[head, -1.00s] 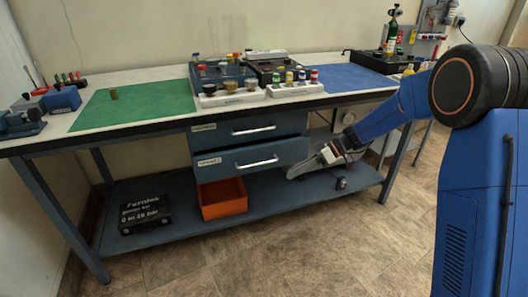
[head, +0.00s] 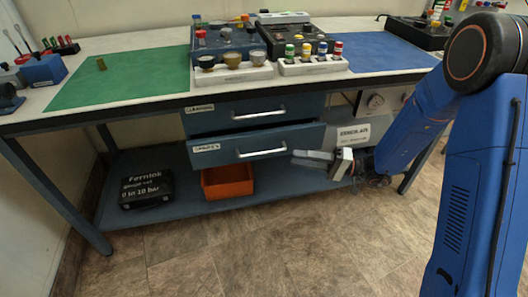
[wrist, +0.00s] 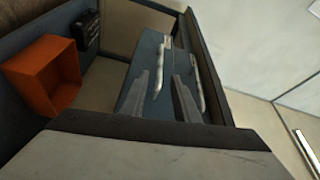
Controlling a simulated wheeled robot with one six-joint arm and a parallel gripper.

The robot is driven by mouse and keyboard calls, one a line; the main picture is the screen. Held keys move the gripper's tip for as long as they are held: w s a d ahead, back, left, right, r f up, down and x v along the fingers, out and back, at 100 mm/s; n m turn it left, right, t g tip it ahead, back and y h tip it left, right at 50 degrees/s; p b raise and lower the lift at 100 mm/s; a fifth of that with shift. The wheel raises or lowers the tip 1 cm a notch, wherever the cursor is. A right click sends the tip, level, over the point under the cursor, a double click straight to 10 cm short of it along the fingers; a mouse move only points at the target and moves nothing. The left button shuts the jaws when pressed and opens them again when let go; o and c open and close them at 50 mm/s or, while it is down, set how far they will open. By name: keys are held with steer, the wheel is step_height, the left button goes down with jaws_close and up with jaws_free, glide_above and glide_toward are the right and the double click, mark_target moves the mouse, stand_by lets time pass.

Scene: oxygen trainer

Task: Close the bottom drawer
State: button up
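The bottom drawer (head: 222,153) is a blue-grey drawer with a silver bar handle (head: 262,152), under the bench. Its front stands forward of the top drawer (head: 222,116), so it looks partly pulled out. My gripper (head: 294,158) is at the right end of the bottom drawer's front, fingers pointing left, near the handle's right end. In the wrist view, the two fingers of my gripper (wrist: 168,82) are spread with nothing between them, and the bottom drawer's handle (wrist: 161,62) lies beyond them. I cannot tell whether a finger touches the drawer front.
An orange bin (head: 228,182) and a black case (head: 146,190) stand on the lower shelf (head: 185,208). A light grey box (head: 355,135) is under the bench behind my gripper. The bench legs (head: 55,197) frame the space. The floor in front is clear.

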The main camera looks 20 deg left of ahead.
mark_target(264, 152)
steer(key=a, duration=0.4)
steer(key=s+a, duration=0.1)
steer(key=a, duration=0.3)
steer(key=s+a+r, duration=0.1)
steer(key=a, duration=0.3)
steer(key=shift+a, duration=0.3)
steer(key=shift+c, duration=0.7)
jaws_close()
